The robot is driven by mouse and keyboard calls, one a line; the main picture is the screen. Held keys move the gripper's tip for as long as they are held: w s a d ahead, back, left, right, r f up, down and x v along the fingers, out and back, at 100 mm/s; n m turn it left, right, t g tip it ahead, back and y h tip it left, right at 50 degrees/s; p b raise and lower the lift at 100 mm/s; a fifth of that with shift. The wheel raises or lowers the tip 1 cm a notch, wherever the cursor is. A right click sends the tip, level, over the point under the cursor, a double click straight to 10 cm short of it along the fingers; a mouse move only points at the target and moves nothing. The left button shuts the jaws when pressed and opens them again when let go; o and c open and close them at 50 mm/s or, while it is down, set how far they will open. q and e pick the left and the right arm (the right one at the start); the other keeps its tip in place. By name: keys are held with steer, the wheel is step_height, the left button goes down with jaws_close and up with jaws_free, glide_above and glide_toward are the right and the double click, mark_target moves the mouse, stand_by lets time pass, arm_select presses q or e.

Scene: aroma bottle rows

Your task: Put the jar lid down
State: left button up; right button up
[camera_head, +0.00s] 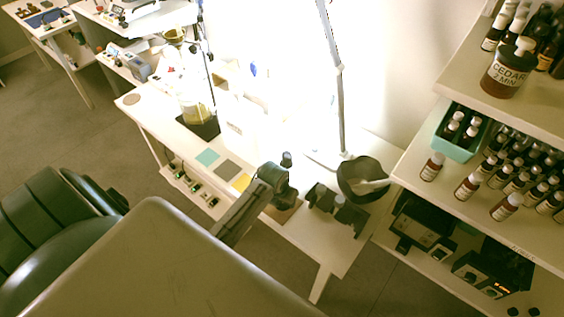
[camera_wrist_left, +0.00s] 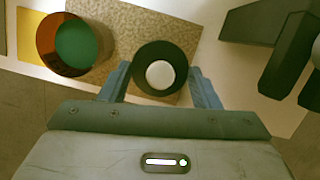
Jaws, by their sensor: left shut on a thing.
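The jar lid (camera_wrist_left: 160,50) is a dark round disc with a pale knob, seen from above in the left wrist view. My left gripper (camera_wrist_left: 160,72) is shut on it, one finger on each side. The lid is over the speckled tan mat (camera_wrist_left: 115,22); I cannot tell whether it touches it. An open amber jar (camera_wrist_left: 48,46) with green inside stands left of the lid, apart from it, overlapping the mat's left edge. In the head view my left arm reaches over the bench, and the lid cannot be made out clearly. My right gripper is not in view.
Dark blocky objects (camera_wrist_left: 268,45) stand right of the mat. In the head view a dark bowl (camera_head: 362,180) with a pale stick sits farther right. Teal, grey and yellow squares (camera_head: 241,182) lie left of the arm. Shelves of bottles (camera_head: 480,190) rise at the right.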

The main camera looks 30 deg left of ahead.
mark_target(282, 204)
arm_select(q)
steer(key=shift+f+b, duration=1.25)
steer(key=shift+f, duration=0.3)
steer(key=shift+f, duration=0.2)
steer(key=o, duration=0.8)
steer(key=shift+r, duration=0.1)
steer(key=shift+o, duration=0.9)
